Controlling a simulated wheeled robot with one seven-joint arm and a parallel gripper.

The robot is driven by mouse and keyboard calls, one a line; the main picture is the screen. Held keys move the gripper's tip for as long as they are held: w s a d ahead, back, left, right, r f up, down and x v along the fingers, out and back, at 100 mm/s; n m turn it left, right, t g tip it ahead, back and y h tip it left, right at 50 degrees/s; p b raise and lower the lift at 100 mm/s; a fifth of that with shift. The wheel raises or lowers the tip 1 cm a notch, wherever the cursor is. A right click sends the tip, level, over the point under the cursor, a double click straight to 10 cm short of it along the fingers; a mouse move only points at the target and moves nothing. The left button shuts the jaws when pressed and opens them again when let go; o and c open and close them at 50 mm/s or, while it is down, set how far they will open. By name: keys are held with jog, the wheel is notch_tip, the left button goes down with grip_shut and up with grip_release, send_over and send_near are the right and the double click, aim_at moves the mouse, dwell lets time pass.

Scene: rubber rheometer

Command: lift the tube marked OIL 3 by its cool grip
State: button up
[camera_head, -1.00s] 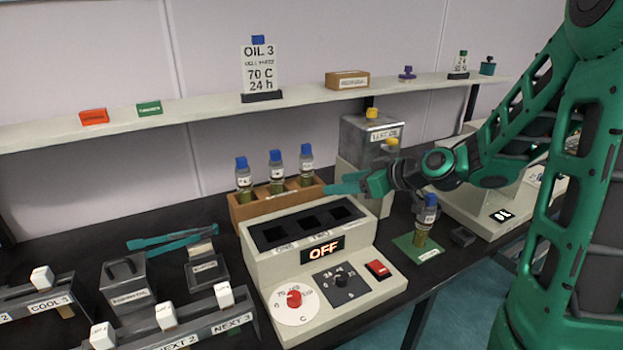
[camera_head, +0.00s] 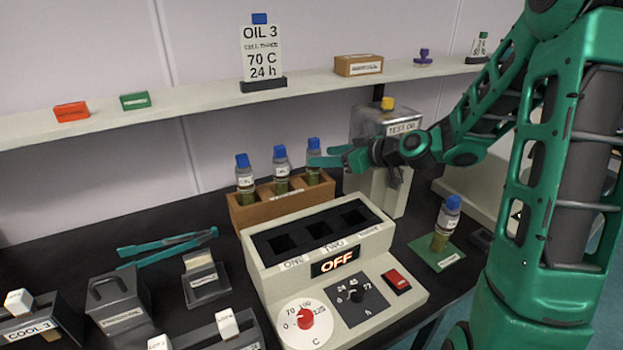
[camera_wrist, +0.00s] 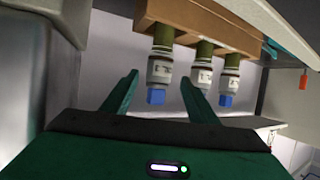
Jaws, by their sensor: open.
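Three glass tubes with blue caps, white labels and greenish oil stand in a wooden rack (camera_head: 262,217) behind the heating block. They are the left tube (camera_head: 244,176), the middle tube (camera_head: 281,172) and the right tube (camera_head: 314,172). Their labels are too small to read, so I cannot tell which is OIL 3. My gripper (camera_head: 328,157) is open beside the right tube's upper part. In the wrist view the tubes appear upside down; one tube (camera_wrist: 159,69) shows between my open fingers (camera_wrist: 160,80), with a gap at each side.
The heating block (camera_head: 318,238) reads OFF and its wells look empty. Another blue-capped tube (camera_head: 445,225) stands on a green mat (camera_head: 423,252). The test oil tank (camera_head: 385,123) stands close behind my gripper. Teal tongs (camera_head: 167,245) lie at left. An OIL 3 card (camera_head: 262,50) stands on the shelf.

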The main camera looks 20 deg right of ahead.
aim_at(314, 172)
jog(key=shift+f+x, duration=0.15)
jog(key=shift+x, duration=1.4)
jog(key=shift+f+x, duration=0.1)
jog(key=shift+x, duration=1.45)
jog(key=shift+s+d, duration=0.1)
jog(key=shift+d, duration=0.05)
grip_shut()
